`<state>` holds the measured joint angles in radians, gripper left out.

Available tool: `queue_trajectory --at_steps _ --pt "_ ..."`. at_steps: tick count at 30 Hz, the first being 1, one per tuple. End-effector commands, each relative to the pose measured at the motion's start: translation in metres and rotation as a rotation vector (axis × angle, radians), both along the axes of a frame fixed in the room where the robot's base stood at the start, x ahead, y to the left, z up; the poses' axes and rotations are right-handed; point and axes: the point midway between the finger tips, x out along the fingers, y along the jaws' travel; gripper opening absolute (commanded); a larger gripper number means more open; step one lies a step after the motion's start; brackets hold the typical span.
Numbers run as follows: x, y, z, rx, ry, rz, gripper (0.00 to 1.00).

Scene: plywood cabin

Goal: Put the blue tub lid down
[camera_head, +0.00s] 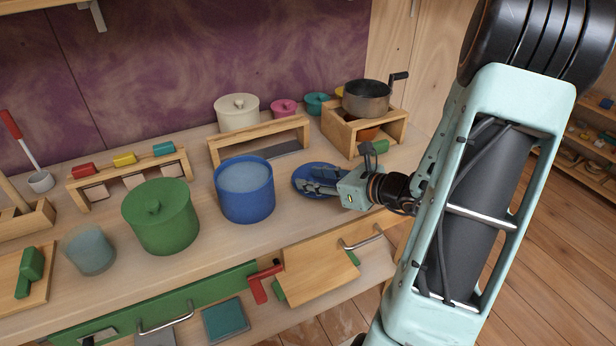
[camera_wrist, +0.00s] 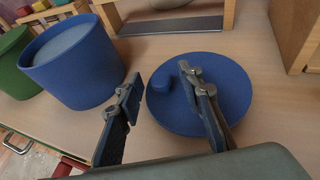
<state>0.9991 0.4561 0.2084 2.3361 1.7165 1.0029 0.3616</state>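The blue tub lid (camera_head: 302,172) lies on the counter to the right of the open blue tub (camera_head: 244,194). In the wrist view the lid (camera_wrist: 235,85) is a flat disc with a small knob. My gripper (camera_head: 316,181) is low over the lid, its fingers partly covering it. In the wrist view my gripper (camera_wrist: 160,76) has its fingers spread, the left one beside the lid and the right one over it. The tub also shows at left in the wrist view (camera_wrist: 70,75).
A green lidded tub (camera_head: 162,225) and a translucent cup (camera_head: 90,250) stand to the left. A wooden stand (camera_head: 258,140) is behind the blue tub. A wooden box stove (camera_head: 363,130) with a dark pot (camera_head: 366,100) is behind the lid. Bare counter lies in front of the lid.

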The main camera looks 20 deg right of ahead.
Motion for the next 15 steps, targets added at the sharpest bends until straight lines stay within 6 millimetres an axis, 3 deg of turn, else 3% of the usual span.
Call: queue_trajectory --at_steps 9,15 --pt "-0.059 -0.028 0.028 0.000 0.000 -0.005 0.34" --pt "-0.079 -0.036 0.037 -0.001 0.000 -0.002 0.34"
